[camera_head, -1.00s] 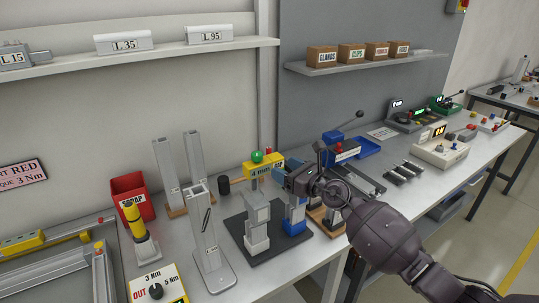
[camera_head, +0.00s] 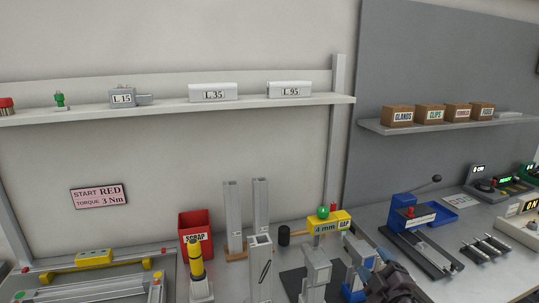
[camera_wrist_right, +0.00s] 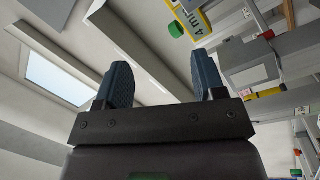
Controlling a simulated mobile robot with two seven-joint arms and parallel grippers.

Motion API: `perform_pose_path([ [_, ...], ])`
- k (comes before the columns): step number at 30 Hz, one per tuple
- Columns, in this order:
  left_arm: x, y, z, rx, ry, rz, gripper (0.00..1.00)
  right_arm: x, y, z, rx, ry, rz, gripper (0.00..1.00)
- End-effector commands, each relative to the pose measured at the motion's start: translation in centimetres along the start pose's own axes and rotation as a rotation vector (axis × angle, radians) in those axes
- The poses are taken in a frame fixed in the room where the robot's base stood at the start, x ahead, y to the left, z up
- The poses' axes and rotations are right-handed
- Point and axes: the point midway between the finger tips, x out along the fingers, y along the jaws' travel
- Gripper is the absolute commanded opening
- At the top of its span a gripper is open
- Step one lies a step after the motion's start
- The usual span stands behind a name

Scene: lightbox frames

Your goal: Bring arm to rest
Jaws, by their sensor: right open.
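My right gripper (camera_head: 372,272) is at the bottom of the head view, right of centre, beside a grey and blue bench fixture (camera_head: 357,252). Only part of it shows there. In the right wrist view its two blue fingers (camera_wrist_right: 158,85) stand apart with nothing between them. That view is tilted, with the ceiling and a light panel (camera_wrist_right: 58,75) behind the fingers. The yellow "4 mm" block (camera_head: 328,223) with a green knob shows in the head view, left of and beyond the gripper. My left gripper is in neither view.
A red scrap bin (camera_head: 193,226), upright grey profiles (camera_head: 233,215) and a yellow-topped tool (camera_head: 195,258) stand to the left. A blue press (camera_head: 412,216) stands to the right. A shelf (camera_head: 180,107) with labelled blocks and a shelf (camera_head: 440,128) with small boxes run above the bench.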

Motion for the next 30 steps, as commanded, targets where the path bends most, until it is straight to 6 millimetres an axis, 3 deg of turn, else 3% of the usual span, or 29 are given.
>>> perform_pose_path([
  [3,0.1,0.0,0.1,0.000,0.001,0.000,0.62,-4.8,-4.1,2.4,0.308,-0.122,-0.074,0.63],
  [9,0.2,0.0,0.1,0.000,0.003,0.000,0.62,-13.0,-9.8,5.2,0.697,-0.317,-0.159,0.63],
  [13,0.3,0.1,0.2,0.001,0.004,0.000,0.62,-18.6,-12.8,6.5,0.847,-0.426,-0.185,0.63],
  [18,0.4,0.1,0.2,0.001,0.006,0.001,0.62,-25.1,-15.8,8.0,0.913,-0.554,-0.195,0.63],
  [24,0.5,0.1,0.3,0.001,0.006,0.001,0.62,-29.5,-17.7,8.9,0.930,-0.641,-0.211,0.63],
  [30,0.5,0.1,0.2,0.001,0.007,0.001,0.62,-30.2,-17.9,9.1,0.928,-0.654,-0.215,0.63],
])
